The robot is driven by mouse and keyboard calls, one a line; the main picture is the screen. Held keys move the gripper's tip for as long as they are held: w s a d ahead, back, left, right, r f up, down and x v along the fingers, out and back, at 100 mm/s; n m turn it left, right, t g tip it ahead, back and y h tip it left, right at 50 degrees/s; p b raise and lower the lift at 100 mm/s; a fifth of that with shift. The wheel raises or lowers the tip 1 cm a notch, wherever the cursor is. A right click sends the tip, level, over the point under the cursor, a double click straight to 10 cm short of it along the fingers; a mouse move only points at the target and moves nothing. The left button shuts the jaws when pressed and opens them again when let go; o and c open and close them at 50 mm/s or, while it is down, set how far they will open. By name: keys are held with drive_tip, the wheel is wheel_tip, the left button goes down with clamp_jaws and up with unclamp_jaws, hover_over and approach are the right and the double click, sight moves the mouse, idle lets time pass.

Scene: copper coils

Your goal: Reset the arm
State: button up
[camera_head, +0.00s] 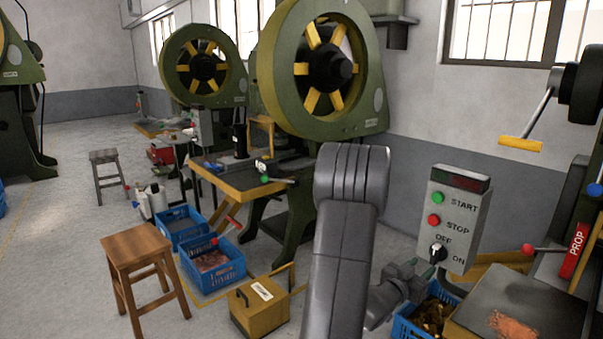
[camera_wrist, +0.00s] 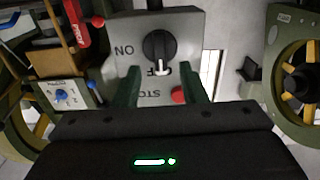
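My gripper (camera_head: 428,272) is at the lower right of the head view, close to the rotary knob (camera_head: 438,252) on the grey control box (camera_head: 474,205). My grey arm fills the lower middle. In the wrist view, the two dark green fingers of my gripper (camera_wrist: 160,72) are spread apart with nothing between them. The knob (camera_wrist: 158,45) shows beyond the gap, on the control box (camera_wrist: 205,35), which appears upside down. Its white mark is on the OFF side. I cannot tell whether a fingertip touches the box.
A blue crate of copper pieces (camera_head: 428,318) stands below the gripper. A press with a red PROP bar (camera_head: 575,250) is at the right. A yellow box (camera_head: 259,306), a wooden stool (camera_head: 137,247) and a blue crate (camera_head: 213,262) stand to the left. Open floor lies farther left.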

drive_tip(key=x, duration=0.5)
drive_tip(key=shift+w+d, duration=0.15)
drive_tip(key=shift+d, duration=0.1)
drive_tip(key=shift+w+d, duration=0.2)
drive_tip(key=shift+a+r+m+p, duration=0.15)
drive_tip(key=shift+m+p, duration=0.15)
drive_tip(key=shift+m, duration=0.7)
drive_tip(key=m+p, duration=0.1)
drive_tip(key=m, duration=0.1)
drive_tip(key=shift+m, duration=0.4)
drive_tip(key=m+p, duration=0.3)
drive_tip(key=m, duration=0.1)
drive_tip(key=b, duration=0.2)
approach(433, 256)
drive_tip(key=shift+v, duration=2.05)
